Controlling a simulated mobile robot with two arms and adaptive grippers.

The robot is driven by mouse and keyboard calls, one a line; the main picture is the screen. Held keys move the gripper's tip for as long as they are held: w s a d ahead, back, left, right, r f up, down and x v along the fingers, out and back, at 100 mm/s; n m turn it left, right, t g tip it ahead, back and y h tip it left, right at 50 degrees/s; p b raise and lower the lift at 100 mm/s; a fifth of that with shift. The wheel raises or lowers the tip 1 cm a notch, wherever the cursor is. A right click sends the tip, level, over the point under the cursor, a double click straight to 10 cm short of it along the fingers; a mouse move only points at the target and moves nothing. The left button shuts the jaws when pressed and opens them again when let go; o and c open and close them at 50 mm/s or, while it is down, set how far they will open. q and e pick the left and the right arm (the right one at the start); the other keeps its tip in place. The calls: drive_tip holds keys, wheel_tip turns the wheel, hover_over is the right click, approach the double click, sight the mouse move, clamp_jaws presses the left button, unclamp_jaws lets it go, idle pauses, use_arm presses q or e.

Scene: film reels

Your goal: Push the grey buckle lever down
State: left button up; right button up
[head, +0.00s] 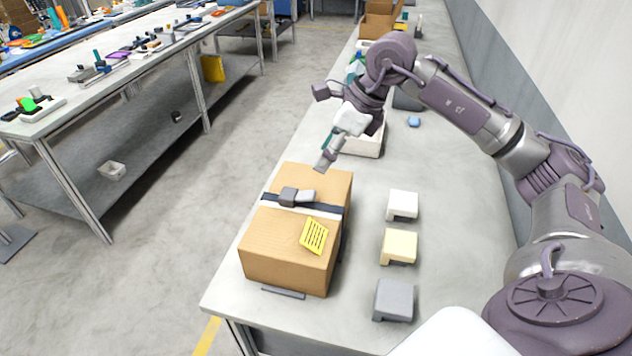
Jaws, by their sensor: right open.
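A brown cardboard box (280,250) stands on the near part of the right-hand table. A dark strap (325,208) runs across its top. On the strap sits a dark grey buckle (288,196) with a lighter grey lever (306,196) at its right side; from here I cannot tell the lever's exact tilt. My right gripper (326,153) is open and hangs above and beyond the box's far edge, fingers pointing down, apart from the lever. It appears empty. My left gripper is out of view.
A yellow slatted label (314,236) is on the box. White (402,205), cream (399,246) and grey (394,299) blocks stand in a row to its right. A white bin (368,144) is behind my gripper. The table's left edge is close to the box.

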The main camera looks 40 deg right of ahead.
sight(311, 193)
drive_tip(key=shift+h, duration=0.6)
drive_tip(key=p+x, duration=0.1)
drive_tip(key=x, duration=0.2)
drive_tip(key=d+p+x, duration=0.1)
drive_tip(key=x, duration=0.3)
drive_tip(key=p+x, duration=0.1)
drive_tip(key=x, duration=0.3)
drive_tip(key=shift+s+d+f, duration=0.15)
drive_tip(key=shift+d+f, duration=0.1)
drive_tip(key=shift+f, duration=0.1)
drive_tip(key=shift+w+a+f, duration=0.1)
drive_tip(key=shift+w+f, duration=0.15)
drive_tip(key=shift+f, duration=0.45)
